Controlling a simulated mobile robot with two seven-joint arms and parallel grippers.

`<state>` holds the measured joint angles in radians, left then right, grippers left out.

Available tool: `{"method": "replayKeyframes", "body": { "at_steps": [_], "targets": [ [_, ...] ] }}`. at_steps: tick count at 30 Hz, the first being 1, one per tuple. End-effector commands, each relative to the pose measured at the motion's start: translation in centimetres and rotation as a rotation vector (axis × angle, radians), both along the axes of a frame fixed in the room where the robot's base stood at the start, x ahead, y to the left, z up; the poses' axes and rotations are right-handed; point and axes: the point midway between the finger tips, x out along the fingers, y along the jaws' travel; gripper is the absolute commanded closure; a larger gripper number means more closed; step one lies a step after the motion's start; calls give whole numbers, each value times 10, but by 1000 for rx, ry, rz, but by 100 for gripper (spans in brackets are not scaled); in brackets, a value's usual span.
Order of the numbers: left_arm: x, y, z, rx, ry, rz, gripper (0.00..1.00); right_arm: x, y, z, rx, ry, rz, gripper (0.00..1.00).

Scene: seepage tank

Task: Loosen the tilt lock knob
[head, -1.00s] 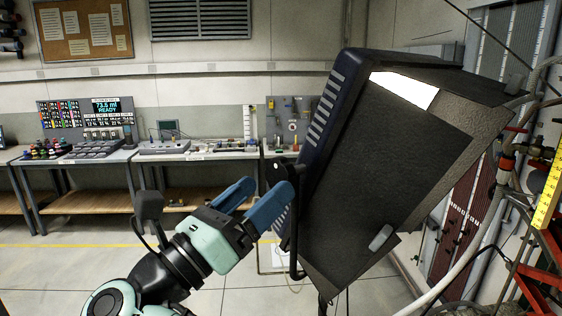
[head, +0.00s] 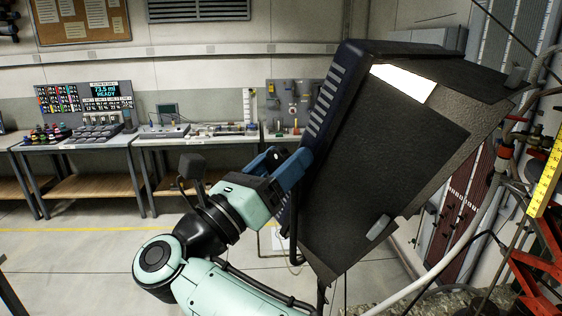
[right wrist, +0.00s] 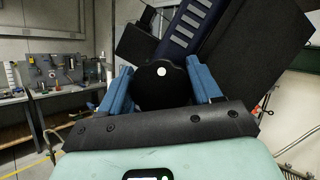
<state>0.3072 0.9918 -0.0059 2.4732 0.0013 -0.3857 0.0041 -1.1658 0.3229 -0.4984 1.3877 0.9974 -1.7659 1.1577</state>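The tilt lock knob (right wrist: 162,86) is a black disc with a white dot, in the middle of the right wrist view. It sits at the side of the big black tilted housing (head: 385,150), with its ribbed dark blue edge. My right gripper (head: 288,157) reaches the housing's left side, and its blue fingers stand on either side of the knob. In the right wrist view the fingers (right wrist: 161,84) are spread wide around the knob; any contact is hard to judge. In the head view the knob is mostly hidden by the fingers. My left gripper is not in view.
Workbenches (head: 90,142) with instruments and a small screen stand along the back wall. Pipes, a yellow scale (head: 545,180) and a red frame (head: 537,265) are at the right. Open floor lies at the left.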

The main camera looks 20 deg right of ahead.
Motion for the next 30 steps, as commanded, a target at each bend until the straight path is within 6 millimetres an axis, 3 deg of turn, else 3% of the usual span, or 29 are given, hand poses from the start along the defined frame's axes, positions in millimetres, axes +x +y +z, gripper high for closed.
{"method": "replayKeyframes", "body": {
  "at_steps": [8, 18, 30],
  "targets": [
    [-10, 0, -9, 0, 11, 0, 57, 0, -1, -2, -19, 60, 2, 67],
    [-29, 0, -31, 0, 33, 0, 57, 1, -1, -2, -96, 280, 1, 67],
    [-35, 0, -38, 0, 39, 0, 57, 2, 0, 0, -176, 514, 1, 67]
  ]
}}
